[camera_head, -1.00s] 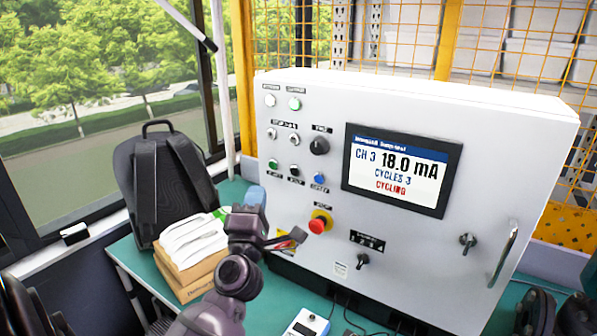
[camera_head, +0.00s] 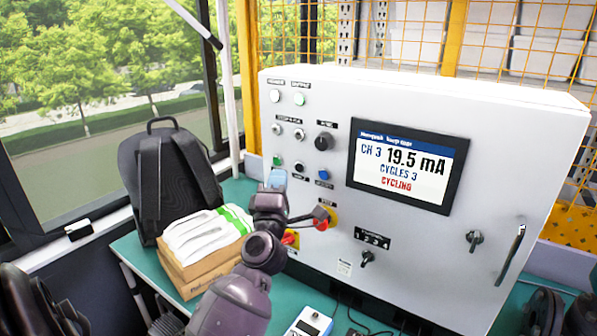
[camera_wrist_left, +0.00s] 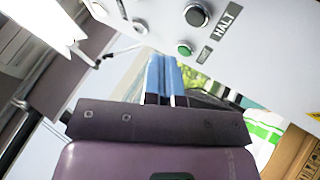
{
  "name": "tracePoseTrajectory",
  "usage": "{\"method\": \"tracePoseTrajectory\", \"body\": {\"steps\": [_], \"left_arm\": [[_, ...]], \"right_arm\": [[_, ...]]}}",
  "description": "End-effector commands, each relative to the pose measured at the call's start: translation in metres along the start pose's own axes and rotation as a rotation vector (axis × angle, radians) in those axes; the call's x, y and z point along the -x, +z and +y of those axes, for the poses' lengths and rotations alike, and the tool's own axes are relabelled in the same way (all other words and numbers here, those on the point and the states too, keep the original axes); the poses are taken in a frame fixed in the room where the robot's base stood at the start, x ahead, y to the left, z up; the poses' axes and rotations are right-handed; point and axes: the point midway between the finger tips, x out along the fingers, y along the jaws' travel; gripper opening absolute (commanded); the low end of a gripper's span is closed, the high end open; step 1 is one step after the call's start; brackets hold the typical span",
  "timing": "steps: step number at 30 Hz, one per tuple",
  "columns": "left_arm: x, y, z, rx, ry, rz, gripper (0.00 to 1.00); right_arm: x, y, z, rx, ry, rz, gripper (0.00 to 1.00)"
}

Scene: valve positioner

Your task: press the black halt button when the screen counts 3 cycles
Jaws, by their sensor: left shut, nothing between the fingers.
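The screen (camera_head: 407,163) on the white cabinet reads "CH 3 19.5 mA", "CYCLES 3" and "CYCLING" in red. The black halt button (camera_head: 299,167) sits between the green button (camera_head: 277,160) and the blue button (camera_head: 323,172). In the left wrist view the black button (camera_wrist_left: 196,14) shows beside its "HALT" label, with the green button (camera_wrist_left: 184,48) closer to the fingers. My left gripper (camera_head: 277,179) is shut and empty, its blue fingertips just below the green and black buttons in the head view. I see no contact with the black button. My right gripper is not in view.
A red emergency button (camera_head: 321,214) on a yellow base sits right of my left wrist, close to it. A selector knob (camera_head: 367,258) is lower right.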

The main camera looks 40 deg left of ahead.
Motion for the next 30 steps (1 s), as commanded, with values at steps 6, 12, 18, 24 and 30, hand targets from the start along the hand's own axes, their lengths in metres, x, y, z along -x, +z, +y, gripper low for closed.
{"method": "tracePoseTrajectory", "body": {"steps": [6, 12, 18, 24, 30], "left_arm": [[-0.016, 0.009, -0.009, 0.0, 0.0, 0.0, 0.0], [-0.022, 0.012, -0.012, 0.0, -0.001, 0.0, 0.0], [-0.023, 0.012, -0.012, 0.0, -0.001, 0.0, 0.0], [-0.022, 0.012, -0.012, 0.0, -0.001, 0.0, 0.0], [-0.022, 0.012, -0.012, 0.0, 0.0, 0.0, 0.0]], "right_arm": [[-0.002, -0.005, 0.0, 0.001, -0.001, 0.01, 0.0], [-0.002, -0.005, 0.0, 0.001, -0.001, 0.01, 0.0], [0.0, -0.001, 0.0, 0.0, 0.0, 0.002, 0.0], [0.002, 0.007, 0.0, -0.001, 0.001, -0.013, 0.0], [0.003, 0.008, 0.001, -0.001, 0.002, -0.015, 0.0]]}}
